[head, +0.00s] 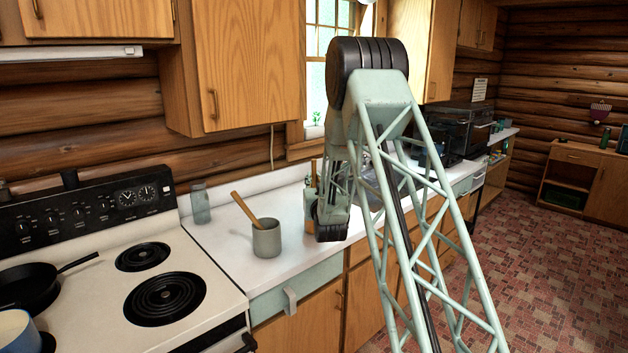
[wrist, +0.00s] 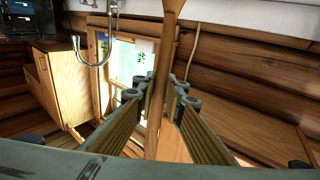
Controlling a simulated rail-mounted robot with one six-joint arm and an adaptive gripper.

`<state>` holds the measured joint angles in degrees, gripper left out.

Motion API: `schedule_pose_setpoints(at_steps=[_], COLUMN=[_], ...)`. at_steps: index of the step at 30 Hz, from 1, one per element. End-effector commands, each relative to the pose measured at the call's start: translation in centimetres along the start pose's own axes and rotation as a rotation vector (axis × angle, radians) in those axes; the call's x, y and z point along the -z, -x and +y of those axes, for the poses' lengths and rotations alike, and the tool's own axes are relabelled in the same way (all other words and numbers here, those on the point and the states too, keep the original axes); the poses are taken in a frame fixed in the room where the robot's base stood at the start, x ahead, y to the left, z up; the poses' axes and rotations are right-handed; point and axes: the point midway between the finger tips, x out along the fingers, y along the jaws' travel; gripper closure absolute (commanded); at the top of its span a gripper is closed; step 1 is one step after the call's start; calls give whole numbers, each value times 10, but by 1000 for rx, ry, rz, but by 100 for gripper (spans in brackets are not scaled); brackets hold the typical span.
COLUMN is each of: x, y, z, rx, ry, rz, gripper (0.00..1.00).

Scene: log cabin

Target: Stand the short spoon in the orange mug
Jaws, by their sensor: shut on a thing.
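My gripper (wrist: 161,95) is shut on a wooden spoon (wrist: 166,60), whose shaft runs between the fingers in the wrist view. The wrist view is upside down, with the counter at its top. In the head view my wrist hangs over the counter, right of a grey-green mug (head: 267,241). Another wooden spoon (head: 243,208) leans in that mug. A small orange patch (head: 309,208) shows behind my wrist and looks like the orange mug, mostly hidden. A thin wooden piece (head: 313,170) rises above it; I cannot tell whether it is the held spoon.
A glass jar (head: 201,204) stands at the back of the white counter (head: 225,238). The stove (head: 110,260) with a black pan (head: 28,286) is at left. A window (head: 318,70) and a wall cabinet (head: 240,65) are behind. The counter's front left is clear.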

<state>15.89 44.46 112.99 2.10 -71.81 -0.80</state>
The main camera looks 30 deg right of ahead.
Motion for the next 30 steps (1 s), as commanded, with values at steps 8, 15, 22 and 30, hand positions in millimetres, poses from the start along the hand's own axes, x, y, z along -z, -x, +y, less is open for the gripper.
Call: schedule_pose_setpoints(at_steps=[8,15,22,30], x=[-15,-25,-31,-32], y=[1,2,2,2], z=[0,0,0,0], rx=[0,0,0,0], ry=[0,0,0,0], rz=[0,0,0,0], gripper=[100,100,100,100])
